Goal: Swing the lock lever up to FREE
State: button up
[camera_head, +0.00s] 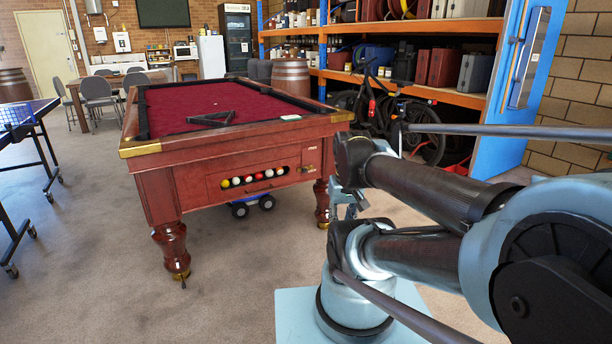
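The red-brown pool table (168,190) stands left of my arm, with its front end panel facing me. A small brass-coloured fitting (305,169) sits at the right of that panel, beside the window of balls. It may be the lock lever, but it is too small to read its position or any FREE marking. My arm fills the right side. What seems to be my gripper (347,197) shows as small grey parts between my arm links, right of the table's front right leg. It is apart from the fitting in the picture; its fingers are too hidden to judge.
Several balls (254,179) lie in the panel window. A black triangle (211,119) rests on the red cloth. A blue wheeled thing (252,205) is under the table. A bicycle (395,112) and orange shelving (420,92) stand behind. The carpet in front is clear.

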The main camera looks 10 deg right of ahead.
jog(key=shift+s+r, duration=0.15)
jog(key=shift+r, duration=0.05)
grip_shut()
jog(key=w+a+r+m+t+y, duration=0.15)
jog(key=w+m, duration=0.25)
jog(key=w, duration=0.7)
jog(key=w+a+r+m+t+y, duration=0.1)
jog(key=w+r+m, duration=0.2)
jog(key=w, duration=0.9)
jog(key=w+a+r+m+t+y, duration=0.1)
jog(key=w+a+r+m, duration=0.2)
jog(key=w, duration=0.8)
jog(key=w+d+f+m+t+y, duration=0.1)
jog(key=w+f+m, duration=0.3)
jog(key=w, duration=0.7)
jog(key=w+d+f+m+t+y, duration=0.15)
jog(key=w+f+m, duration=0.3)
jog(key=w, duration=0.55)
jog(key=w+d+f+m+t, duration=0.2)
jog(key=w+f+m, duration=0.4)
jog(key=f, duration=0.7)
jog(key=w+d+f+m+t, duration=0.2)
jog(key=w+d+f+m, duration=0.3)
jog(key=w+f, duration=0.6)
jog(key=shift+f+m+t, duration=0.4)
jog(key=shift+f+m, duration=0.65)
jog(key=shift+f, duration=0.25)
